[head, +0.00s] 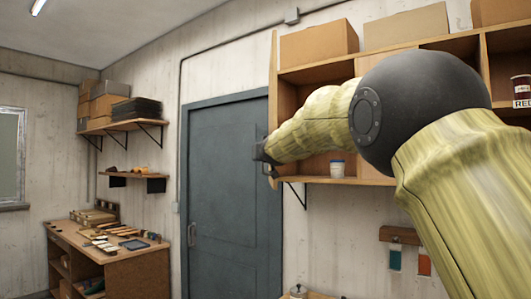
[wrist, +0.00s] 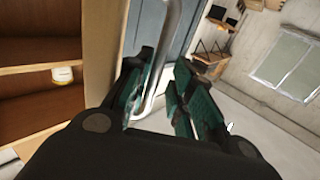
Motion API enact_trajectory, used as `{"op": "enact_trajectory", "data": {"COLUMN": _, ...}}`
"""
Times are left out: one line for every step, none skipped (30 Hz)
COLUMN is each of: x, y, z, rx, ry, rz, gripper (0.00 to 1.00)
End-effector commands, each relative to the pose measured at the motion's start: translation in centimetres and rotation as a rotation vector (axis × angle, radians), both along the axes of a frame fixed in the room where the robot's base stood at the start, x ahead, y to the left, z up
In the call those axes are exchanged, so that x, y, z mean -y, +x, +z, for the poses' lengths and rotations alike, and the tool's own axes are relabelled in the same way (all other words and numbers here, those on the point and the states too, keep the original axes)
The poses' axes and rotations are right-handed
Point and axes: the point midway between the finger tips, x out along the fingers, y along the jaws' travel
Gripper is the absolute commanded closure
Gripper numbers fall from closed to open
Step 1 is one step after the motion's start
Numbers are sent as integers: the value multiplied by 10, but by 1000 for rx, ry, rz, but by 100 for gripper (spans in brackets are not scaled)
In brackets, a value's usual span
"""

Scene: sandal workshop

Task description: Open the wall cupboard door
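The wall cupboard (head: 380,58) is a wooden unit at the right in the head view, with its compartments exposed. Its door stands swung out at the left side, seen nearly edge-on in the head view (head: 274,60). In the wrist view the door is a pale wooden panel (wrist: 103,45) beside the open interior. A grey metal bar handle (wrist: 172,40) runs between the fingers of my gripper (wrist: 165,75), which also shows in the head view (head: 264,158). The fingers are apart around the handle, with a gap on the right finger's side. My arm hides part of the cupboard.
A white cup (head: 337,168) stands on the cupboard's bottom shelf. Cardboard boxes (head: 318,43) sit on its top. A grey room door (head: 222,190) is left of the cupboard. A workbench (head: 125,262) with tools stands at the left, below two wall shelves (head: 125,125).

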Motion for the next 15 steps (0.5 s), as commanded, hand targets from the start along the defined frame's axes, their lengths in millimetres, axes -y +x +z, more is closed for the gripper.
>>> {"op": "enact_trajectory", "data": {"x": 1, "y": -6, "z": 1, "rx": 0, "ry": 0, "rz": 1, "gripper": 81}}
{"op": "enact_trajectory", "data": {"x": 2, "y": -9, "z": 1, "rx": -1, "ry": 0, "rz": 1, "gripper": 81}}
{"op": "enact_trajectory", "data": {"x": 3, "y": -14, "z": 1, "rx": 1, "ry": 0, "rz": 1, "gripper": 81}}
{"op": "enact_trajectory", "data": {"x": 4, "y": -18, "z": 2, "rx": 1, "ry": 0, "rz": 1, "gripper": 81}}
{"op": "enact_trajectory", "data": {"x": 5, "y": -22, "z": 3, "rx": 2, "ry": 0, "rz": 1, "gripper": 81}}
{"op": "enact_trajectory", "data": {"x": 6, "y": -27, "z": 2, "rx": 1, "ry": 0, "rz": 0, "gripper": 81}}
{"op": "enact_trajectory", "data": {"x": 7, "y": -31, "z": 3, "rx": 2, "ry": 0, "rz": 0, "gripper": 81}}
{"op": "enact_trajectory", "data": {"x": 8, "y": -35, "z": 3, "rx": 3, "ry": 1, "rz": 0, "gripper": 81}}
{"op": "enact_trajectory", "data": {"x": 10, "y": -40, "z": 3, "rx": 4, "ry": 2, "rz": 0, "gripper": 81}}
{"op": "enact_trajectory", "data": {"x": 11, "y": -44, "z": 3, "rx": 4, "ry": 2, "rz": 0, "gripper": 81}}
{"op": "enact_trajectory", "data": {"x": 12, "y": -48, "z": 4, "rx": 4, "ry": 1, "rz": 0, "gripper": 81}}
{"op": "enact_trajectory", "data": {"x": 14, "y": -53, "z": 3, "rx": 3, "ry": 1, "rz": 0, "gripper": 81}}
{"op": "enact_trajectory", "data": {"x": 15, "y": -57, "z": 4, "rx": 4, "ry": 1, "rz": 0, "gripper": 81}}
{"op": "enact_trajectory", "data": {"x": 16, "y": -62, "z": 4, "rx": 4, "ry": 1, "rz": 0, "gripper": 81}}
{"op": "enact_trajectory", "data": {"x": 17, "y": -67, "z": 4, "rx": 5, "ry": 1, "rz": 0, "gripper": 81}}
